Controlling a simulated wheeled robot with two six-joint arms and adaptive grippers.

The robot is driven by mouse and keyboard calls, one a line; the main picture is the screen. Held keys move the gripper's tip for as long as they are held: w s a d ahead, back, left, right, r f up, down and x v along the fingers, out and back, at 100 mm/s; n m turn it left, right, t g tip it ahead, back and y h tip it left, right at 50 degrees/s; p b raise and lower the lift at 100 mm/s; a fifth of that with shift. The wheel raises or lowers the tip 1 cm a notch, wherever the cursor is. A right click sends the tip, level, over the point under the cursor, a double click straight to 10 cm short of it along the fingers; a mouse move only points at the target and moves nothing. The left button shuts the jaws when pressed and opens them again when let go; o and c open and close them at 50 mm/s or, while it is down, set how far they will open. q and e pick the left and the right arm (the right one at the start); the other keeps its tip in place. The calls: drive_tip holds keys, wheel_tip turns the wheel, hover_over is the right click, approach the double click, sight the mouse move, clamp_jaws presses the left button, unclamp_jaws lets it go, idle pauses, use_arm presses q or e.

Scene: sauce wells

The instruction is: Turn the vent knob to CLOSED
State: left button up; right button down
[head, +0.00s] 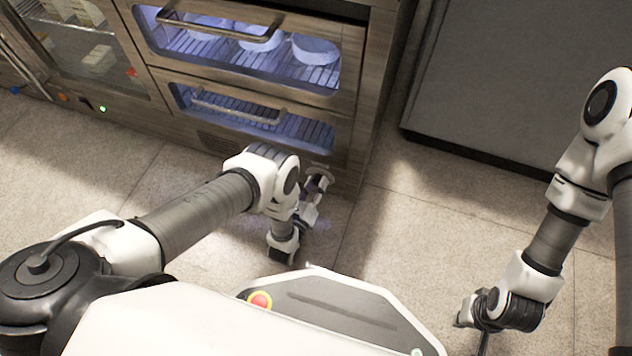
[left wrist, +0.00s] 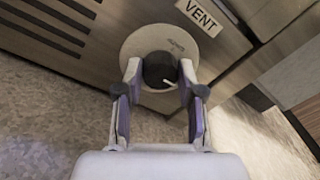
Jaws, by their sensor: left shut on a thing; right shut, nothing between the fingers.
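The vent knob (left wrist: 159,70) is a dark round knob on a pale round dial plate (left wrist: 136,42), beside a VENT label (left wrist: 201,14). A white mark on the knob points toward the lower right in the left wrist view. Small lettering on the plate is too blurred to read. My left gripper (left wrist: 160,80) is shut on the knob, one finger on each side. In the head view my left gripper (head: 315,186) is at the cabinet's lower right corner and largely hides the knob. My right gripper (head: 481,336) is shut and empty at the lower right, away from the cabinet.
The knob is on a steel cabinet with an upper drawer (head: 345,75) holding pale round containers and a lower drawer (head: 334,135). A slotted grille (left wrist: 60,28) lies left of the knob. A grey unit (head: 500,75) stands at right. The floor (head: 420,220) between is clear.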

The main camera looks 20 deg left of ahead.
use_arm(q)
drive_tip(key=shift+c, duration=1)
drive_tip(key=shift+n, duration=0.3)
drive_tip(key=n, duration=0.8)
drive_tip(key=shift+w+t+y+p, duration=0.1)
drive_tip(key=shift+t+y+p, duration=0.2)
drive_tip(key=shift+p, duration=0.05)
drive_tip(key=n, duration=1)
drive_tip(key=shift+y+p, duration=0.3)
